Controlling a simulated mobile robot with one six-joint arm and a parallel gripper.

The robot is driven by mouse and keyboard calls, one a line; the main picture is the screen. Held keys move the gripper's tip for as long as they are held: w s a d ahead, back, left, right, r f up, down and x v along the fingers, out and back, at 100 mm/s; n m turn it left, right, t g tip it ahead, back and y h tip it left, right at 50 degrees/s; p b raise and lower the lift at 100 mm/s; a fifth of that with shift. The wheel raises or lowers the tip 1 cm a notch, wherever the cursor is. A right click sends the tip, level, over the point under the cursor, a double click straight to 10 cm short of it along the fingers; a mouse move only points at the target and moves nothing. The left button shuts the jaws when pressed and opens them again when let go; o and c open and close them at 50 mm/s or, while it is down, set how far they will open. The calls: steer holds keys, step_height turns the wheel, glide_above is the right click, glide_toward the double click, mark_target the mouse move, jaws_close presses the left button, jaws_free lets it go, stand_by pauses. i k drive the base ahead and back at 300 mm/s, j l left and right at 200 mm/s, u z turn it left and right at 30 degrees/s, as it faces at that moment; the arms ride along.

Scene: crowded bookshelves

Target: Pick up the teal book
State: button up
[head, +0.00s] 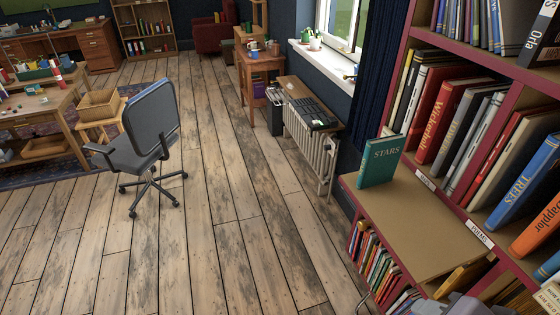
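The teal book (380,161), with STARS on its cover, stands upright near the far left end of the brown ledge (425,225) of the red-edged bookshelf. Its cover faces the camera, and clear space shows around its front and right side. Nothing holds it. My gripper's fingers do not show in the head view. Only a grey part, which I cannot identify for sure, shows at the bottom right edge.
Packed books (438,115) fill the shelf above and behind the ledge. More books (378,265) stand below it. A radiator (305,135) and a dark curtain (378,60) are beyond. An office chair (150,130) stands left on open wooden floor.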

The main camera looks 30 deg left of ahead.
mark_target(382, 155)
steer(key=u, duration=0.55)
steer(key=i+u, duration=0.4)
steer(key=i+l+u, duration=0.1)
steer(key=i+u, duration=0.35)
steer(key=i, duration=0.1)
